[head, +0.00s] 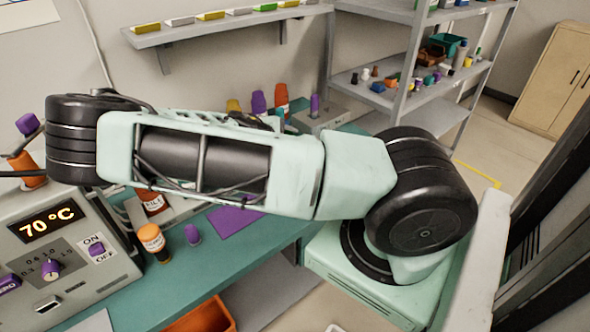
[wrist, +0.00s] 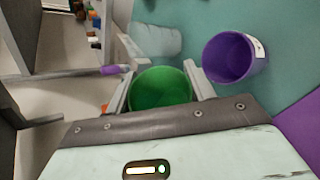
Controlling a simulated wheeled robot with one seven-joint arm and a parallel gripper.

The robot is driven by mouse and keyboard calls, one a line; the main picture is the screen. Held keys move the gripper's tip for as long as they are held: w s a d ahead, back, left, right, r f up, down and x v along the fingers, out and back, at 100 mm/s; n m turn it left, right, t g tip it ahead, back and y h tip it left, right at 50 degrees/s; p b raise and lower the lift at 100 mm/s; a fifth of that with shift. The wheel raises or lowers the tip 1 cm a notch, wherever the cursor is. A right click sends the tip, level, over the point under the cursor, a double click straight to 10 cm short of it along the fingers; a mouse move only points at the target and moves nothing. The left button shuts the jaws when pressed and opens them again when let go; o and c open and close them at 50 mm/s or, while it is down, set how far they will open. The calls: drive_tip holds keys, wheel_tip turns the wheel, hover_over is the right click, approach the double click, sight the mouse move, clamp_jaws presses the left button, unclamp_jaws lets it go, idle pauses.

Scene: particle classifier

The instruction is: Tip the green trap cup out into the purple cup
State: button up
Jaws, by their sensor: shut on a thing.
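In the wrist view, a green cup (wrist: 160,90) sits between the two grey fingers of my gripper (wrist: 159,70), which is shut on it. The cup's round mouth shows, with plain green inside; I cannot tell whether anything lies in it. A purple cup (wrist: 229,58) with a white label stands on the teal bench to the right of the green cup, apart from it. Its mouth is open and no contents can be made out. In the head view my arm crosses the middle, and my gripper and the green cup do not show.
On the teal bench (head: 185,285) stand an orange-capped bottle (head: 153,242), a small purple object (head: 192,235) and a purple mat (head: 235,218). A heater unit (head: 70,255) reading 70 °C is at the left. Capped bottles stand behind my arm. An orange bin (head: 205,316) is below.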

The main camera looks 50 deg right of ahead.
drive_tip(key=shift+s+r+m+t+h+b, duration=0.15)
drive_tip(key=shift+m+t+b, duration=0.4)
drive_tip(key=shift+b, duration=0.65)
drive_tip(key=shift+s+r+m+t+h+b, duration=0.1)
drive_tip(key=shift+m+t+h+b, duration=0.3)
drive_tip(key=shift+b, duration=0.75)
drive_tip(key=shift+s+a+r+m+t, duration=0.2)
drive_tip(key=shift+s+m+t, duration=0.25)
drive_tip(key=shift+t, duration=0.3)
idle(0.3)
drive_tip(key=shift+s+f+m+t+h+b, duration=0.15)
drive_tip(key=shift+f+m+t+h+b, duration=0.4)
drive_tip(key=shift+b, duration=0.8)
drive_tip(key=shift+s+a+r+m+t+h+b, duration=0.1)
drive_tip(key=shift+s+m+t+h+b, duration=0.1)
drive_tip(key=shift+m+t+b, duration=0.45)
drive_tip(key=shift+s+a+m+t+h+b, duration=0.1)
drive_tip(key=shift+s+m+t+h+b, duration=0.15)
drive_tip(key=shift+m+b, duration=0.55)
idle(1.8)
